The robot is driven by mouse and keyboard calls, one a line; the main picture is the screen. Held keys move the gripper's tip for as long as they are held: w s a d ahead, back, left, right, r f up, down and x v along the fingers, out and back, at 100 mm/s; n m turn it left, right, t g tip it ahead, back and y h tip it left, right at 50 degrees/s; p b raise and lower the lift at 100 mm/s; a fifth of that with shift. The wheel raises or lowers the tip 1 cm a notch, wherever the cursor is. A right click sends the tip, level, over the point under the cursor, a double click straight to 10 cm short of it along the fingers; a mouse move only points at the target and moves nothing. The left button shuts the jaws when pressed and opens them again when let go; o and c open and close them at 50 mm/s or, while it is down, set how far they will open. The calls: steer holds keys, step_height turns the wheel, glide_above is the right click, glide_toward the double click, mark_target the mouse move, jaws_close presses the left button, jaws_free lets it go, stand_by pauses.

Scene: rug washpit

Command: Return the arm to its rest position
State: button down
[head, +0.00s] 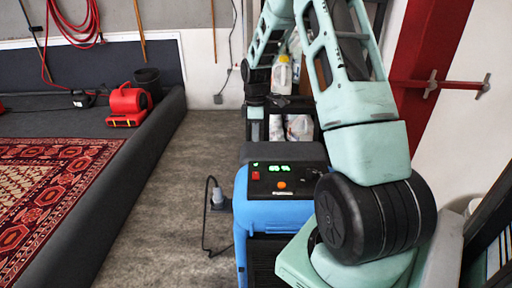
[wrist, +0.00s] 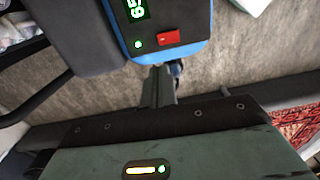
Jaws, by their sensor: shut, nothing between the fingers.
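My arm (head: 365,150) is pale green with black joints and fills the right half of the head view. It rises from the lower right, bends at the top and comes down behind the blue machine. My gripper (wrist: 158,88) shows in the wrist view with its dark fingers together and nothing between them. The fingers appear close to the edge of the blue machine (wrist: 165,52), but I cannot tell whether they touch it. In the head view the fingertips cannot be made out.
The blue machine (head: 275,212), with lit green digits and a red switch, stands below my arm. A shelf behind it holds a yellow-capped bottle (head: 283,76). A patterned rug (head: 50,190) lies in the raised-edge pit at left, near a red blower (head: 128,104). Floor (head: 170,190) between is mostly clear.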

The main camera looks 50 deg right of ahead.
steer(key=shift+r, duration=0.4)
steer(key=s+a+r, duration=0.2)
steer(key=a+r, duration=0.1)
steer(key=a, duration=1.2)
steer(key=s+a+r, duration=0.2)
steer(key=a+r, duration=0.2)
steer(key=a, duration=1.1)
steer(key=s+a, duration=0.6)
steer(key=s, duration=0.4)
steer(key=s+a+r, duration=0.1)
steer(key=s+a, duration=0.6)
steer(key=s, duration=0.4)
steer(key=shift+a+r, duration=0.15)
steer(key=shift+a, duration=0.1)
